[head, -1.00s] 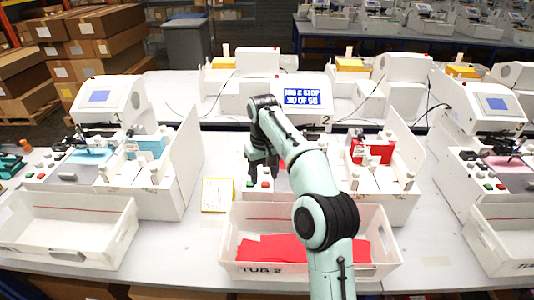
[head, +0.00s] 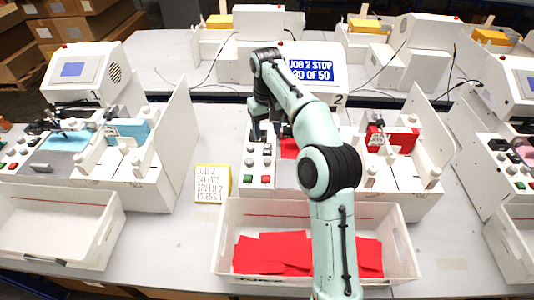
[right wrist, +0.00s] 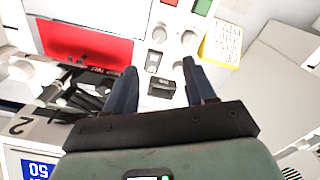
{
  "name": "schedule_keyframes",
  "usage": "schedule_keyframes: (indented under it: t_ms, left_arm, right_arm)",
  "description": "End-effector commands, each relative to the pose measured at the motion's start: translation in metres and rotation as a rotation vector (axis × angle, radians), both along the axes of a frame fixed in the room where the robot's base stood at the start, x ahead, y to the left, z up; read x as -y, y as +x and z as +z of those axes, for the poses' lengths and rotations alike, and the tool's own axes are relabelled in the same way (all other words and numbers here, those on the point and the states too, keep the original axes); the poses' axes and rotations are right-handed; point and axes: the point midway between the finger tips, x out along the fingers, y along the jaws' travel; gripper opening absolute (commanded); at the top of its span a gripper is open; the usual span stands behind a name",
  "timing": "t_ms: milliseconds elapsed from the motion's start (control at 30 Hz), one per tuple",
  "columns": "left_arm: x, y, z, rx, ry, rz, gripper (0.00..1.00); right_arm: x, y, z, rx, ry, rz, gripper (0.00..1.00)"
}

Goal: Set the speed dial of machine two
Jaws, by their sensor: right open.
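Machine two (head: 262,85) is the white machine in the middle, with a "2" plate and a blue display (head: 311,71) reading "JOB 2 STOP 20 OF 50". Its control panel (head: 241,165) carries a green button (head: 248,178), a red button (head: 265,179), two round light knobs (right wrist: 158,35) (right wrist: 188,40) and dark switches (right wrist: 153,62). I cannot read which knob is the speed dial. My right gripper (head: 269,135) is open and empty above the panel. In the right wrist view its fingers (right wrist: 160,82) stand either side of a dark block (right wrist: 162,88), with the knobs beyond the tips. My left gripper is out of view.
A yellow-edged card (head: 212,184) with job lines stands left of the panel. A white tub (head: 225,240) with red sheets is in front. Red material (head: 401,140) is at machine two's right. Machine one (head: 85,85) is at left.

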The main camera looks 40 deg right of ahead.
Motion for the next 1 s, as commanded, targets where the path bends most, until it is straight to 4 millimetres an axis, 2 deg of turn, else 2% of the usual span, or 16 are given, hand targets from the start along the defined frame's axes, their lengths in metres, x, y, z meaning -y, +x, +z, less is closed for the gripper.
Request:
schedule_keyframes:
  t_ms: [33, 200, 400, 500, 700, 1000]
  left_arm:
    - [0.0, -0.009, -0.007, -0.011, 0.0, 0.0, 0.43]
    - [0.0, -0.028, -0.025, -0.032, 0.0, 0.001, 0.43]
    - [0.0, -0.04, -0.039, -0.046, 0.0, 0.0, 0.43]
    - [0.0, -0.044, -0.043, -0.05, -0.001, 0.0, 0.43]
    - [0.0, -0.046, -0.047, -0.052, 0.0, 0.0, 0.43]
    - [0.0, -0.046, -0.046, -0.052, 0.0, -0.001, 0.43]
  right_arm:
    - [0.0, -0.003, -0.016, -0.011, 0.002, 0.0, 0.55]
    - [0.0, -0.004, -0.054, -0.011, 0.002, 0.0, 0.55]
    - [0.0, -0.003, -0.093, -0.01, 0.002, 0.0, 0.55]
    - [0.0, -0.002, -0.105, -0.007, 0.001, 0.0, 0.55]
    - [0.0, -0.001, -0.118, -0.004, 0.001, 0.001, 0.55]
    - [0.0, -0.001, -0.119, -0.002, 0.0, 0.0, 0.55]
